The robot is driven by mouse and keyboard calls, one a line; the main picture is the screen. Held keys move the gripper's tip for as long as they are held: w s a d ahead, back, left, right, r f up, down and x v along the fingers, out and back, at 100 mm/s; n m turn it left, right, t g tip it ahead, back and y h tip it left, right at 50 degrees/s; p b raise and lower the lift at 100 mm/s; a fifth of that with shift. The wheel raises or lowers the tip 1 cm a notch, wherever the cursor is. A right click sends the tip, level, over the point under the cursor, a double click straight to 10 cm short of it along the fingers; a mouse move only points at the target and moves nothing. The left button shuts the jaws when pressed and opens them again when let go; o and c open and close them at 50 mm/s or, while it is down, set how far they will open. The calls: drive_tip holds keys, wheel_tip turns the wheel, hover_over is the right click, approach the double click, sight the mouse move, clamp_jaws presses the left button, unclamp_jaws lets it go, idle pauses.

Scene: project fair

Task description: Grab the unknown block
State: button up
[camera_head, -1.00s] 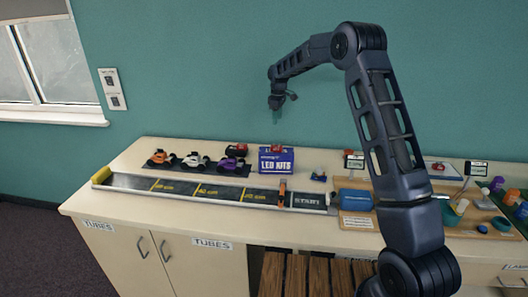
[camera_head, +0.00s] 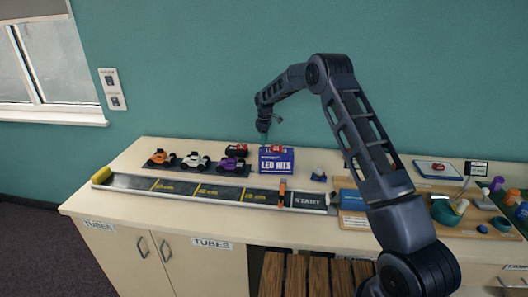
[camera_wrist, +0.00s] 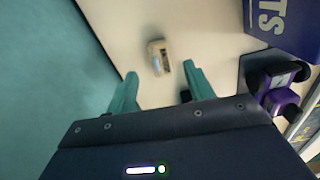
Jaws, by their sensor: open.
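A small tan block (camera_wrist: 158,57) with a paler grey patch lies on the countertop in the wrist view. It shows just beyond and between my fingertips, apart from both. I cannot make it out in the head view, where the LED KITS box and the cars stand in front of that area. My gripper (camera_wrist: 160,74) is open and empty, with its two green fingers spread. In the head view my gripper (camera_head: 263,138) hangs above the back of the counter, by the LED KITS box.
The blue LED KITS box (camera_head: 276,165) has a red item on top and stands close by. Red (camera_head: 237,151), purple (camera_head: 232,165), white and orange cars stand to its left. A ramp track (camera_head: 215,190) runs along the front. The teal wall is close behind my gripper.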

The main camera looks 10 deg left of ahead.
drive_tip(key=shift+a+f, duration=0.2)
drive_tip(key=shift+f, duration=2.4)
drive_tip(key=c, duration=1.1)
drive_tip(key=shift+r, duration=0.15)
